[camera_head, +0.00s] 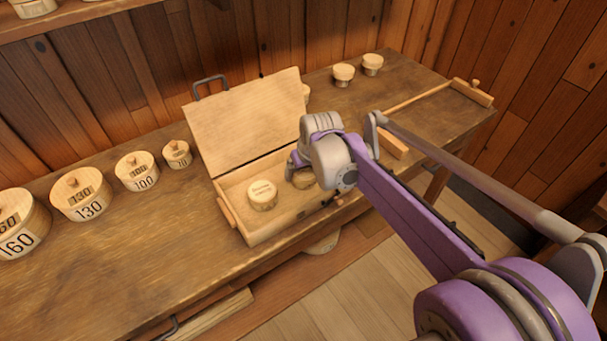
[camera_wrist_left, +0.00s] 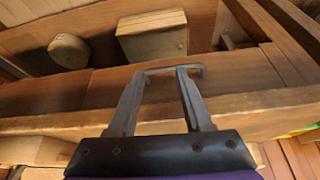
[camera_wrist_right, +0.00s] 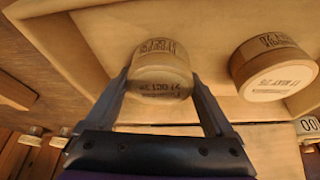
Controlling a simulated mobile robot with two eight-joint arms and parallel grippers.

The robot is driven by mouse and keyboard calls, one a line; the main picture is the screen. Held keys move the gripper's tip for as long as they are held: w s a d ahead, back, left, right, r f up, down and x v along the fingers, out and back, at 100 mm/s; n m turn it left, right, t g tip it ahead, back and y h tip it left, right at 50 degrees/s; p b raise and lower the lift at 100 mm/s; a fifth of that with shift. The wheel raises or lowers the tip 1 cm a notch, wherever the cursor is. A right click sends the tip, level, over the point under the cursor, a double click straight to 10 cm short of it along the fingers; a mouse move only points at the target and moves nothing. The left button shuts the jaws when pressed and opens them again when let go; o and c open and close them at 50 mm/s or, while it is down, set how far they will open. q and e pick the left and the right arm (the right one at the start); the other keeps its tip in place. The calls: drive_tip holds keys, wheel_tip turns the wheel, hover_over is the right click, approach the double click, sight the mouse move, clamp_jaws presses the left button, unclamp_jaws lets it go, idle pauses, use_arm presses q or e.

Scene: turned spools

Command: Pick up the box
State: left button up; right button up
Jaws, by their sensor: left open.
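An open wooden box (camera_head: 228,200) stands on the workbench with its lid (camera_head: 245,118) raised at the back. A small round wooden container (camera_head: 262,194) with writing on it sits inside. My right gripper (camera_head: 299,170) is down in the box. Its fingers are shut on a second round container (camera_wrist_right: 162,75). My left gripper (camera_wrist_left: 160,72) is outside the head view. In the left wrist view it is open with a grey bar handle at its fingertips, at the front of an open compartment. A small pale wooden box (camera_wrist_left: 152,42) lies in that compartment.
A round wooden piece (camera_wrist_left: 69,50) lies beside the pale box. Numbered round containers (camera_head: 83,196) line the bench at left. Two small round pieces (camera_head: 343,73) stand at the back right. The bench front (camera_head: 130,270) left of the open box is clear.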

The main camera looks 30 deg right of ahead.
drive_tip(key=c, duration=0.8)
